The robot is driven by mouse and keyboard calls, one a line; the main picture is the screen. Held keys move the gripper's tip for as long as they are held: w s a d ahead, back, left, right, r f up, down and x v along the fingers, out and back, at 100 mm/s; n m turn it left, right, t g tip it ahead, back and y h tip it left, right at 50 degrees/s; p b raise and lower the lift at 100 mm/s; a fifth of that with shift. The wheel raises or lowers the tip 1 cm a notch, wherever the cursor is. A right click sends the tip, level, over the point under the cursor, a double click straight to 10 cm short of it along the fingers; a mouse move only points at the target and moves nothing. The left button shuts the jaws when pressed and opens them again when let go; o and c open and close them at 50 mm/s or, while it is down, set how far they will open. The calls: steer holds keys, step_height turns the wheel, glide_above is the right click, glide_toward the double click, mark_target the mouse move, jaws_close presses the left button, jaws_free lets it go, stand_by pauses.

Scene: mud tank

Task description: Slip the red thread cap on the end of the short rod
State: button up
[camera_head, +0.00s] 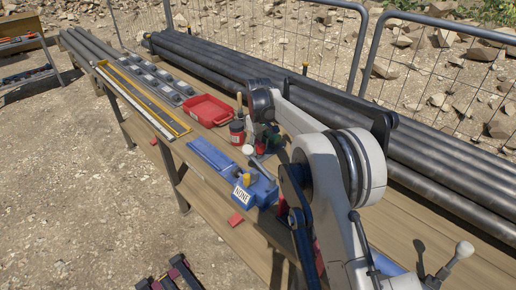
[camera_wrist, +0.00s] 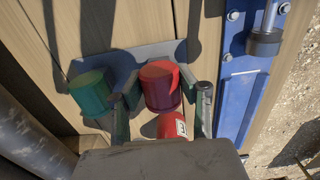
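The red thread cap (camera_wrist: 160,84) stands on a grey strip on the wooden bench, seen from above in the wrist view. My gripper (camera_wrist: 162,103) is open, with one finger on each side of the red cap and a gap visible on both sides. A green cap (camera_wrist: 91,92) stands to the left, outside the left finger. The blue vise (camera_head: 250,187) is on the bench in the head view, and part of it (camera_wrist: 243,75) shows at the right in the wrist view. I cannot make out the short rod clearly.
A red labelled object (camera_wrist: 173,126) lies close below the red cap, between the fingers. A red tray (camera_head: 208,111) and a red can (camera_head: 237,132) are on the bench. Long dark pipes (camera_head: 430,150) run along the back, before a wire fence.

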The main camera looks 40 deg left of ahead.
mark_target(259, 142)
steer(key=shift+r+p, duration=1.35)
steer(key=shift+r, duration=2.65)
